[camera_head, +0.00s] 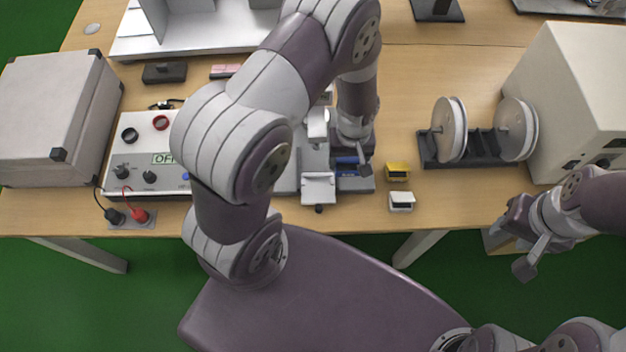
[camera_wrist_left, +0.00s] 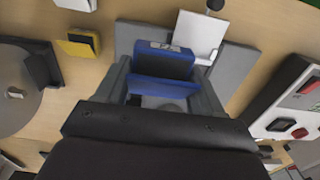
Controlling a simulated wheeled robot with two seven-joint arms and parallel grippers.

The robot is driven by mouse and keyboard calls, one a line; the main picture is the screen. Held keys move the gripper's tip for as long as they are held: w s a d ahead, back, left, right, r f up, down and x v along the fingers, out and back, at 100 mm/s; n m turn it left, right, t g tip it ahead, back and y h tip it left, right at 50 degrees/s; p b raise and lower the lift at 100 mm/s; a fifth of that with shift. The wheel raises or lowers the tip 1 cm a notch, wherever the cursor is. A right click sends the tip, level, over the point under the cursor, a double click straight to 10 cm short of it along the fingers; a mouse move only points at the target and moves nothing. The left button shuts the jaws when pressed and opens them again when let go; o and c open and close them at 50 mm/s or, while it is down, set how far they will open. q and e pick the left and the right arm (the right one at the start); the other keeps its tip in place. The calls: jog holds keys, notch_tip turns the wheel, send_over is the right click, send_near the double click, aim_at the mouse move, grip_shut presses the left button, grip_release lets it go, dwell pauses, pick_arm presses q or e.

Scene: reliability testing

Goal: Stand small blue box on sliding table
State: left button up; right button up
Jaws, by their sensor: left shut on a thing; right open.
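A small blue box (camera_head: 347,161) is between the fingers of my left gripper (camera_head: 345,163), over the dark grey end of the sliding table (camera_head: 357,185). In the left wrist view the blue box (camera_wrist_left: 168,62) shows between the two grey fingers, with a grey plate of the table (camera_wrist_left: 232,68) around it. My left gripper is shut on it. I cannot tell whether the box touches the plate, as the hand and arm hide part of it. My right gripper (camera_head: 520,243) is open and empty, off the table's front edge at the right.
A yellow box (camera_head: 397,171) and a white box (camera_head: 401,201) stand right of the sliding table. A white bracket (camera_head: 318,187) is close on its left. A control box (camera_head: 150,165) with cables is further left. A rack with discs (camera_head: 460,150) stands right. Bare wood lies between.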

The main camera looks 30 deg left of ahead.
pick_arm(q)
jog(key=s+a+f, duration=0.1)
jog(key=a, duration=0.1)
jog(key=s+a+f+b, duration=0.1)
jog(key=a, duration=0.1)
jog(key=s+a+f+b, duration=0.1)
jog(key=a, duration=0.1)
jog(key=shift+s+f, duration=0.35)
jog(key=shift+s, duration=0.05)
jog(key=shift+s+a+f, duration=0.15)
jog(key=shift+f, duration=0.1)
jog(key=f+b, duration=0.2)
jog(key=b, duration=0.1)
jog(key=f+b, duration=0.1)
jog(key=f, duration=0.1)
jog(key=shift+w+d+f, duration=0.1)
jog(key=shift+w+d, duration=0.1)
jog(key=shift+d, duration=0.15)
jog(key=shift+a+r, duration=0.1)
jog(key=shift+r, duration=0.2)
jog(key=shift+s+a, duration=0.1)
jog(key=shift+f, duration=0.6)
jog(key=o, duration=1)
jog(key=shift+o, duration=0.2)
pick_arm(e)
notch_tip(320, 180, down, 7)
jog(key=shift+s+a+f, duration=0.15)
jog(key=shift+s+a, duration=0.15)
jog(key=shift+a, duration=0.05)
